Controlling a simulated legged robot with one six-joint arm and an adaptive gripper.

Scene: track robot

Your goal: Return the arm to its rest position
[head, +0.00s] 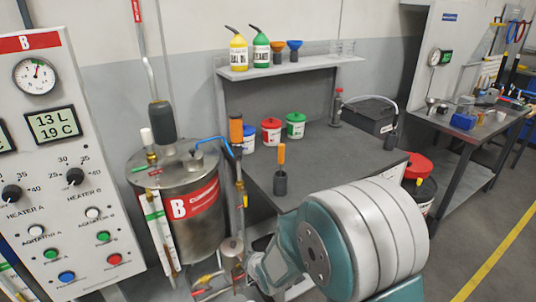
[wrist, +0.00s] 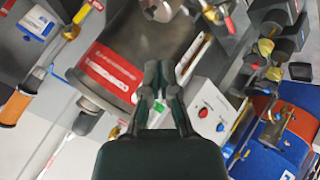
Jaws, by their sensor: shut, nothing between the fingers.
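My gripper (wrist: 158,72) shows in the wrist view with its two dark fingertips together, shut with nothing held. Behind the fingertips is the steel tank with a red label (wrist: 112,75). In the head view my teal and white arm (head: 350,240) fills the lower right middle, in front of the workbench. My fingers cannot be made out in the head view.
The steel tank B (head: 185,195) stands left of my arm, with pipes and valves beside it. The control panel (head: 65,165) is at the far left. The workbench (head: 330,150) holds small tubs. Open floor (head: 490,230) lies at the right.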

